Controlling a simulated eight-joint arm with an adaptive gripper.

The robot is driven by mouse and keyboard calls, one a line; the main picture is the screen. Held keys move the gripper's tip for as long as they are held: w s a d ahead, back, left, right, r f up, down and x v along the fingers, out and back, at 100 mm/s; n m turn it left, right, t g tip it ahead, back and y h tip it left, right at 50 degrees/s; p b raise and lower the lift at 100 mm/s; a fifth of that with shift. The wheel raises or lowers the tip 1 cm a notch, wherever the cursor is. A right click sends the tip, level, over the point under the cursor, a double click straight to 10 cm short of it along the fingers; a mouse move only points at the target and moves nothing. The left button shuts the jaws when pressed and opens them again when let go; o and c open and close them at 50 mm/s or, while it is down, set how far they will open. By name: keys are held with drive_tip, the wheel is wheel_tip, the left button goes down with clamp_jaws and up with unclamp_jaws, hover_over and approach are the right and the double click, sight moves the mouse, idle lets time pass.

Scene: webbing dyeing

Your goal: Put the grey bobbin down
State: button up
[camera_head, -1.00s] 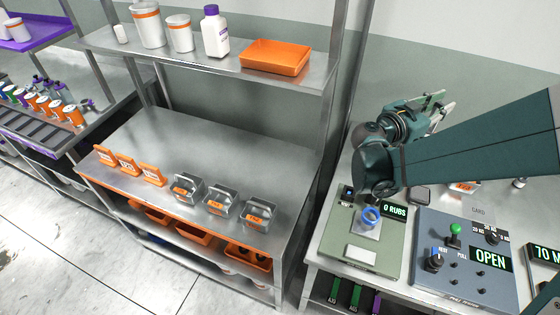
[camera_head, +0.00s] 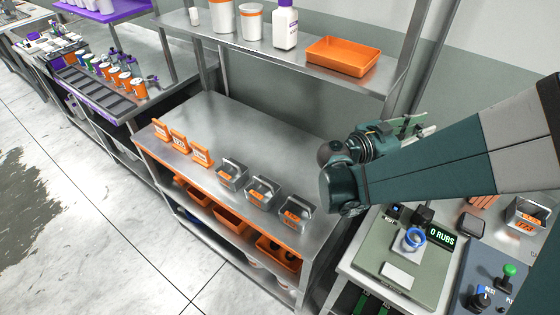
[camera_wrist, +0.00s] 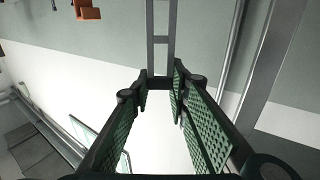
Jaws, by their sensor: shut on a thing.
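My gripper (camera_head: 415,127) is raised in the head view, near the bench's back right end and the shelf's right post. In the wrist view its two green-padded fingers (camera_wrist: 158,84) point away from the camera, close together at the tips. The bobbin cannot be made out clearly in the head view. Its lower end is hidden by the fingertips.
A steel bench (camera_head: 258,140) carries orange number stands (camera_head: 180,142) and several grey metal holders (camera_head: 264,191) along its front. The bench's middle and back are clear. Above it, a shelf (camera_head: 278,52) holds an orange tray (camera_head: 343,62). A green rub tester (camera_head: 405,268) stands right.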

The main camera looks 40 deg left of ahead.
drive_tip(key=s+a+f+y+b, duration=0.1)
drive_tip(key=s+a+f, duration=0.3)
drive_tip(key=s+a, duration=0.5)
drive_tip(key=s+a+f+n+t+y+b, duration=0.1)
drive_tip(key=s+a+f, duration=0.3)
drive_tip(key=s+a, duration=0.5)
drive_tip(key=a+b, duration=0.1)
drive_tip(key=a, duration=0.4)
drive_tip(key=shift+s+f+n, duration=0.2)
drive_tip(key=shift+n, duration=0.1)
wheel_tip(320, 180, down, 6)
drive_tip(key=b, duration=0.1)
drive_tip(key=shift+f+b, duration=0.15)
drive_tip(key=shift+b, duration=0.25)
drive_tip(key=shift+f+b, duration=0.55)
drive_tip(key=shift+f, duration=1.5)
drive_tip(key=o, duration=1)
